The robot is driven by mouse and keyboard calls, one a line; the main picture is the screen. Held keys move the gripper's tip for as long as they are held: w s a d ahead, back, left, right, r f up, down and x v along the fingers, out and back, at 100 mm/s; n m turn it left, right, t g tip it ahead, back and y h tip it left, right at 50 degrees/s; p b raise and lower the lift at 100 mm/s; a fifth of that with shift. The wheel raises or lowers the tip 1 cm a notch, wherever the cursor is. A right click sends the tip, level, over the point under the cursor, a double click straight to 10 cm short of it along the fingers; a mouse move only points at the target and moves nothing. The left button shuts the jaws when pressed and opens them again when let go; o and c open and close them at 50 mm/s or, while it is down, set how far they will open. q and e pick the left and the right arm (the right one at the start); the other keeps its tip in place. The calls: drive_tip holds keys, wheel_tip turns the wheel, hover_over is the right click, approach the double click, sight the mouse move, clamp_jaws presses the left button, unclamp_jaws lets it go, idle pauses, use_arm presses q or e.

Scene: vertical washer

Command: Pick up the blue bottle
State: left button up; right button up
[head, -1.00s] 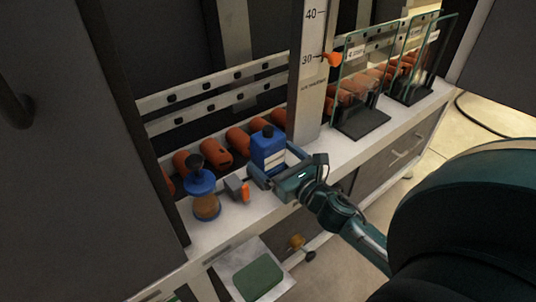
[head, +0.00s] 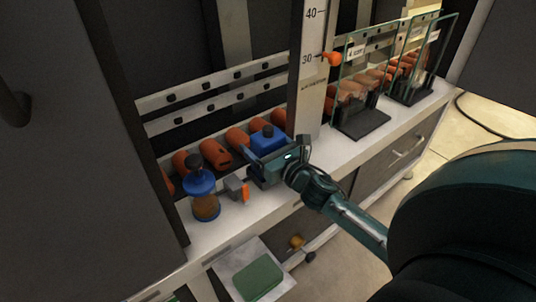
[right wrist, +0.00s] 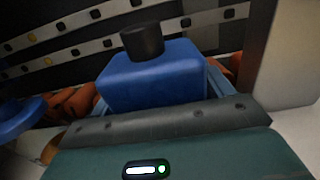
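The blue bottle (head: 268,138) has a black cap and stands on the white ledge (head: 232,226) in front of the orange cylinders. My right gripper (head: 262,163) is at the bottle from the front, hiding its lower part in the head view. In the right wrist view the bottle (right wrist: 152,82) is upright between the two fingers, one along each side. Whether the fingers press on it or leave a small gap cannot be told. My left gripper is not in view.
A blue-topped bottle with amber contents (head: 203,195) stands to the left. A small grey and orange part (head: 237,188) lies between it and my gripper. A vertical ruler post (head: 311,75) rises close on the right, with glass-sided holders (head: 362,120) beyond. Orange cylinders (head: 216,153) line the back.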

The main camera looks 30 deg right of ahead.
drive_tip(key=c, duration=1)
drive_tip(key=shift+r, duration=0.1)
drive_tip(key=shift+c, duration=1.2)
